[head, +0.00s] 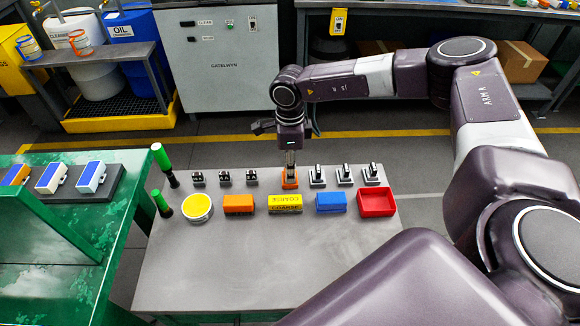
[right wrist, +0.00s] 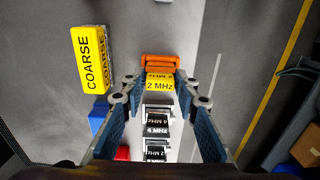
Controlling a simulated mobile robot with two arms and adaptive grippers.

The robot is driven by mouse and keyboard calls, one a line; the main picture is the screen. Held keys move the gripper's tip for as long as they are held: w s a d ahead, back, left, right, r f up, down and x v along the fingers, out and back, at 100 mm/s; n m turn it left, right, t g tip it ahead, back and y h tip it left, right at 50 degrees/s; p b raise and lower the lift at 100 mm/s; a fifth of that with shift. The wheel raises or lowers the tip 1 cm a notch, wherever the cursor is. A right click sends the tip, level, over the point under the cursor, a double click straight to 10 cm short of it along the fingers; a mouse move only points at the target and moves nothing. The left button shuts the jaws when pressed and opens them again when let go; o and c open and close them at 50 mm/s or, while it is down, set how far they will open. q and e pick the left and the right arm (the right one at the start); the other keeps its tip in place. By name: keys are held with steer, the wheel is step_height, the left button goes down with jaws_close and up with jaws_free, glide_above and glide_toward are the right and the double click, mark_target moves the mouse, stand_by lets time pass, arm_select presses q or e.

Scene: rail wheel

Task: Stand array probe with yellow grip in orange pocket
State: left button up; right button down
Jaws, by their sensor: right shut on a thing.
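My right gripper (head: 291,160) points down over the orange pocket (head: 290,184), in the middle of a row on the grey table. In the right wrist view its fingertips (right wrist: 160,82) close on the array probe with the yellow grip (right wrist: 160,84), whose label reads 2 MHz. The orange pocket (right wrist: 160,58) shows right beside the yellow grip there. I cannot tell how deep the probe sits in it, since the gripper hides its lower part. My left gripper is not in view.
Black-and-grey units (head: 317,177) stand in the row on both sides. In front are a yellow round tin (head: 197,207), an orange block (head: 239,204), a yellow COARSE block (head: 285,203), a blue block (head: 331,202) and a red tray (head: 376,202). Green-handled tools (head: 161,157) stand left. The table front is clear.

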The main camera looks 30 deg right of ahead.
steer(key=shift+f, duration=0.35)
steer(key=c, duration=1.4)
jaws_free()
steer(key=shift+r, duration=0.1)
step_height(320, 180, up, 12)
